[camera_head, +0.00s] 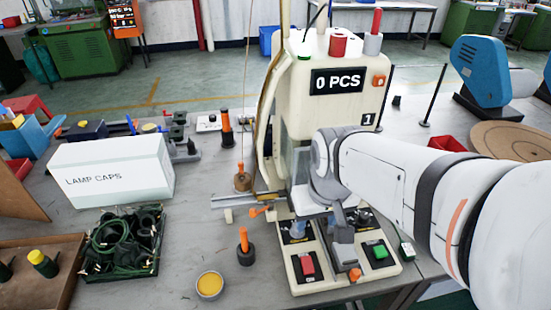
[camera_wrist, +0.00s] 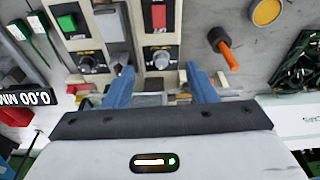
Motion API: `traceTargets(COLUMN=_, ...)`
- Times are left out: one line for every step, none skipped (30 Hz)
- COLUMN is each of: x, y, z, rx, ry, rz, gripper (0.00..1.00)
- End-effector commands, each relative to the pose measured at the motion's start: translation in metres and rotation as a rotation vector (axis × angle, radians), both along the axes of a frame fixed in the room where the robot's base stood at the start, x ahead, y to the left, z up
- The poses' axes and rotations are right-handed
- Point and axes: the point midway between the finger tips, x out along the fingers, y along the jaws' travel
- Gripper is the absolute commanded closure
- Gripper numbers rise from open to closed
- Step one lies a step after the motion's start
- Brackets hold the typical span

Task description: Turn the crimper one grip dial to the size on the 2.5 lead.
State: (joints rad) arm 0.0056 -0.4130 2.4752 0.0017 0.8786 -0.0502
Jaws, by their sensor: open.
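The beige crimper (camera_head: 312,110) carries a "0 PCS" display and a "1" label. Its base has two dials with dark label plates. One dial (camera_wrist: 160,60) is by the red button and also shows in the head view (camera_head: 297,228). The other dial (camera_wrist: 88,64) is by the green button. The print beside the dials is too blurred to read. My gripper (camera_wrist: 165,78) is open and empty, its blue fingers pointing at the panel, with the red-side dial between their lines and apart from them. I cannot make out a lead marked 2.5.
A red button (camera_head: 307,264) and a green button (camera_head: 380,252) sit on the base. An orange-handled tool (camera_head: 244,245) and a yellow-filled round tin (camera_head: 210,285) stand left of it. A tray of dark cables (camera_head: 125,240) and a LAMP CAPS box (camera_head: 112,170) lie farther left.

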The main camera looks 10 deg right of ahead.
Motion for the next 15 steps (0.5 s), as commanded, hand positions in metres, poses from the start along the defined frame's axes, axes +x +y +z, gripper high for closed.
traceTargets(x=0.011, y=-0.002, z=-0.004, rx=-0.003, ry=0.021, rz=0.018, gripper=0.49)
traceTargets(x=0.018, y=-0.002, z=-0.006, rx=-0.004, ry=0.032, rz=0.029, gripper=0.49)
traceTargets(x=0.027, y=-0.002, z=-0.011, rx=-0.008, ry=0.048, rz=0.047, gripper=0.49)
traceTargets(x=0.036, y=-0.003, z=-0.015, rx=-0.010, ry=0.059, rz=0.061, gripper=0.49)
traceTargets(x=0.044, y=-0.003, z=-0.020, rx=-0.013, ry=0.073, rz=0.076, gripper=0.49)
traceTargets(x=0.055, y=-0.002, z=-0.027, rx=-0.016, ry=0.088, rz=0.097, gripper=0.49)
traceTargets(x=0.062, y=-0.003, z=-0.033, rx=-0.018, ry=0.101, rz=0.113, gripper=0.49)
traceTargets(x=0.070, y=-0.002, z=-0.039, rx=-0.019, ry=0.112, rz=0.128, gripper=0.49)
traceTargets(x=0.080, y=-0.002, z=-0.047, rx=-0.021, ry=0.126, rz=0.148, gripper=0.49)
traceTargets(x=0.086, y=-0.002, z=-0.054, rx=-0.022, ry=0.137, rz=0.162, gripper=0.49)
traceTargets(x=0.092, y=-0.002, z=-0.060, rx=-0.023, ry=0.147, rz=0.176, gripper=0.49)
traceTargets(x=0.100, y=-0.002, z=-0.068, rx=-0.024, ry=0.159, rz=0.192, gripper=0.49)
traceTargets(x=0.105, y=-0.002, z=-0.074, rx=-0.025, ry=0.167, rz=0.204, gripper=0.49)
traceTargets(x=0.109, y=-0.002, z=-0.079, rx=-0.026, ry=0.174, rz=0.215, gripper=0.49)
traceTargets(x=0.114, y=-0.002, z=-0.086, rx=-0.026, ry=0.181, rz=0.226, gripper=0.49)
